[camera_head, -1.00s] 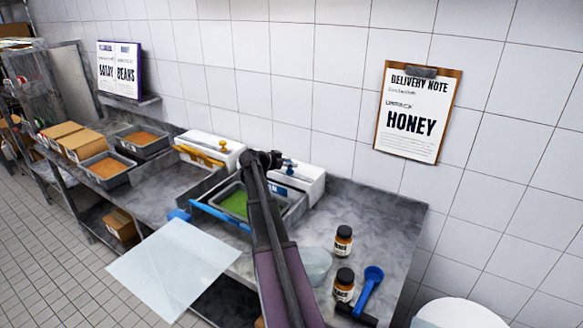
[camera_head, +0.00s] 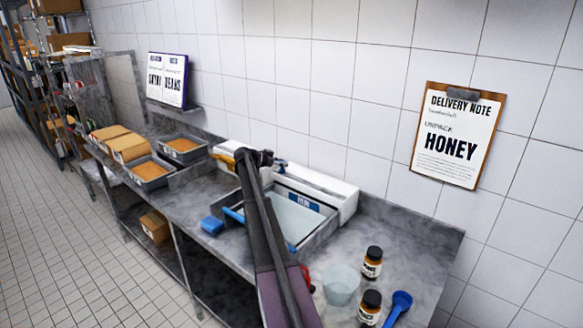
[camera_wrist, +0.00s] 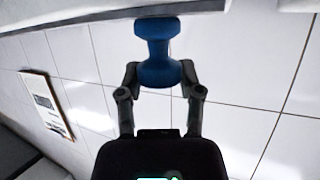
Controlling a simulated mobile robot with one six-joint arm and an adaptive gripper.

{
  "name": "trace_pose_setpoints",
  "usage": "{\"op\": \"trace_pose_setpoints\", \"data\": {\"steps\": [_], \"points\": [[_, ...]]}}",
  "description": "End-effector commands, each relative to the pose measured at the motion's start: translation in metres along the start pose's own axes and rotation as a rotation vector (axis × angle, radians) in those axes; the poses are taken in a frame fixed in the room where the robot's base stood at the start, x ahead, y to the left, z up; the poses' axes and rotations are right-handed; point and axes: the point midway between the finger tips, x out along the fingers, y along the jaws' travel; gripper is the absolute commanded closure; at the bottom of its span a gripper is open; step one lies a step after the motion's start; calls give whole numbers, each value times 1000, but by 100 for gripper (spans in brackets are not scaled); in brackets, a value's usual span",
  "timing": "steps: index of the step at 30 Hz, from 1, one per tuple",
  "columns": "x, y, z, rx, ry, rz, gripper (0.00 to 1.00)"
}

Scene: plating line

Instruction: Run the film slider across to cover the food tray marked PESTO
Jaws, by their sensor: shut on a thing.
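The film dispenser (camera_head: 325,187), a white box with a blue knob, stands behind the food tray (camera_head: 318,233) on the steel counter. A pale translucent sheet of film (camera_head: 292,216) lies over the tray, and no green food shows. A blue label (camera_head: 304,200) sits at the tray's back; I cannot read it surely. In the wrist view, my gripper (camera_wrist: 160,77) is shut on a blue spool-shaped knob (camera_wrist: 157,29). My arm hides part of the tray and dispenser in the head view. A short blue bar (camera_head: 234,214) shows at the tray's left.
A blue block (camera_head: 211,226) lies left of the tray. A clear bowl (camera_head: 341,284), two dark jars (camera_head: 372,263) and a blue scoop (camera_head: 399,305) stand to the right. Trays of orange food (camera_head: 150,172) and brown boxes (camera_head: 128,148) are farther left. A delivery note (camera_head: 458,135) hangs on the wall.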

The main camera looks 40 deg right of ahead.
Motion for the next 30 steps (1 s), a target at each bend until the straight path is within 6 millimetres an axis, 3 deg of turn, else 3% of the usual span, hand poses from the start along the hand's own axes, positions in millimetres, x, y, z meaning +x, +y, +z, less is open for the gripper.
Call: {"op": "trace_pose_setpoints", "data": {"steps": [12, 13, 15, 16, 30], "points": [[-2, -3, 2, 2, -6, 2, 100], [-2, -3, 2, 1, -6, 2, 44], [-1, -3, 2, 1, -5, 2, 23], [-1, -3, 2, 1, -5, 2, 17], [1, -3, 0, 1, -2, 2, 17]]}}
